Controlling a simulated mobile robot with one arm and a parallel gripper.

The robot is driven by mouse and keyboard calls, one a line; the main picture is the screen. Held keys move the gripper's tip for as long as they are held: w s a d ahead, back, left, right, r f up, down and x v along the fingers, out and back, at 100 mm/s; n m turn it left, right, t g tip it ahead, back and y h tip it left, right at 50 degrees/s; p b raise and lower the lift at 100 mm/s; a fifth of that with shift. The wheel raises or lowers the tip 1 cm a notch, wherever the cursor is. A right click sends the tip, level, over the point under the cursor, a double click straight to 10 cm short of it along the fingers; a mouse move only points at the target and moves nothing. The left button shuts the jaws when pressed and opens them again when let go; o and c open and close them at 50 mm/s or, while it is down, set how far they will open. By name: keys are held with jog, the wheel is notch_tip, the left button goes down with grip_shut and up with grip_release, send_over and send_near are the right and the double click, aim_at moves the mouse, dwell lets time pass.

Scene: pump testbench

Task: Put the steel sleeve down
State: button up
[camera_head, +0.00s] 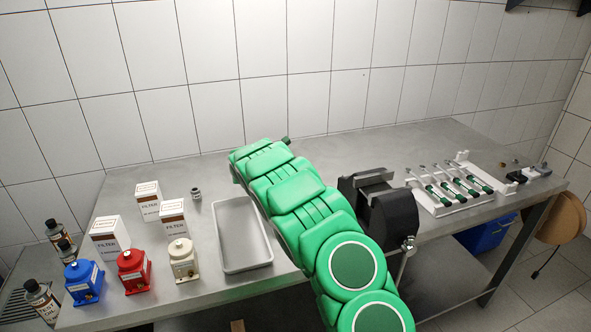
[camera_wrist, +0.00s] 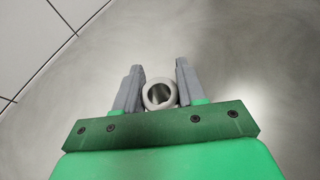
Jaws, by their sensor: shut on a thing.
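The steel sleeve (camera_wrist: 160,107) shows in the wrist view as a short, light grey ring with its open end facing the camera. It sits between the two grey fingers of my gripper (camera_wrist: 159,78), which is shut on it. Bare metal table top shows around and beyond it in the wrist view; I cannot tell whether the sleeve touches it. In the head view my green arm reaches over the table (camera_head: 330,151) toward the wall, and the fingers and sleeve are hidden behind it.
A grey tray (camera_head: 246,268) lies left of my arm, with a small metal fitting (camera_head: 196,194) behind it. Filter boxes (camera_head: 149,203) and blue, red (camera_head: 134,272) and cream pumps stand further left. A black vise (camera_head: 388,211) and a screwdriver rack (camera_head: 447,203) are right.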

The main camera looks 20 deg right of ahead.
jog(key=shift+f, duration=1.35)
jog(key=shift+f, duration=0.15)
jog(key=o, duration=1.2)
jog(key=v, duration=1.2)
